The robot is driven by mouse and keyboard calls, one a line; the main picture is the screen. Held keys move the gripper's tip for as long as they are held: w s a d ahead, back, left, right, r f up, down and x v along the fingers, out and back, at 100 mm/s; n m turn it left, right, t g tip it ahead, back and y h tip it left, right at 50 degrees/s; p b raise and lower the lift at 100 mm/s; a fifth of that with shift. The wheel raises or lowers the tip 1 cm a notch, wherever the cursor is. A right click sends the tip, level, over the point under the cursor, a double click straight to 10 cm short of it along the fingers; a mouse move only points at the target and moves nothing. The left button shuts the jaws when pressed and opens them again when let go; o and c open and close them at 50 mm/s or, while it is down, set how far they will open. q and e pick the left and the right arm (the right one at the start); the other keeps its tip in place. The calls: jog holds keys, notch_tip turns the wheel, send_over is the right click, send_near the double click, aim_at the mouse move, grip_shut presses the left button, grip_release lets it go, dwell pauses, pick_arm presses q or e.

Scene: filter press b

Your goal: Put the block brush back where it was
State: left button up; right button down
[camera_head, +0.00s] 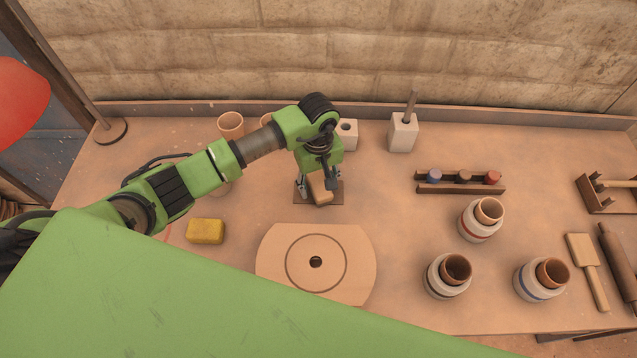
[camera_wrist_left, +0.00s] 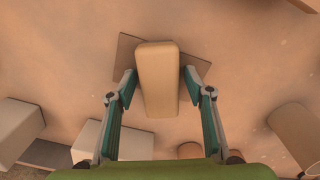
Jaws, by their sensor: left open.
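The block brush (camera_head: 321,195), a pale wooden block, lies on a flat brown pad (camera_head: 338,187) near the middle of the bench. In the left wrist view the brush (camera_wrist_left: 158,85) reaches past one edge of the pad (camera_wrist_left: 126,55). My left gripper (camera_head: 317,187) is open and low over the pad. Its fingers stand on either side of the brush, with a narrow gap seeming to show at each side. The brush's underside and bristles are hidden. My right gripper is in neither view.
White blocks (camera_head: 403,133) stand behind, one with a handle upright in it. A yellow sponge (camera_head: 205,231) lies left, a round wooden board (camera_head: 275,262) in front. Right are a stopper rack (camera_head: 460,188) and several jars (camera_head: 481,222) holding cups. Bench between pad and rack is clear.

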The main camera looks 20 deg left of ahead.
aim_at(318, 182)
pick_arm(q)
jog(key=shift+r+p, duration=0.25)
jog(key=shift+p, duration=0.05)
notch_tip(318, 182, up, 10)
jog(key=shift+r+b, duration=0.25)
jog(key=shift+b, duration=0.9)
jog(key=shift+r, duration=0.65)
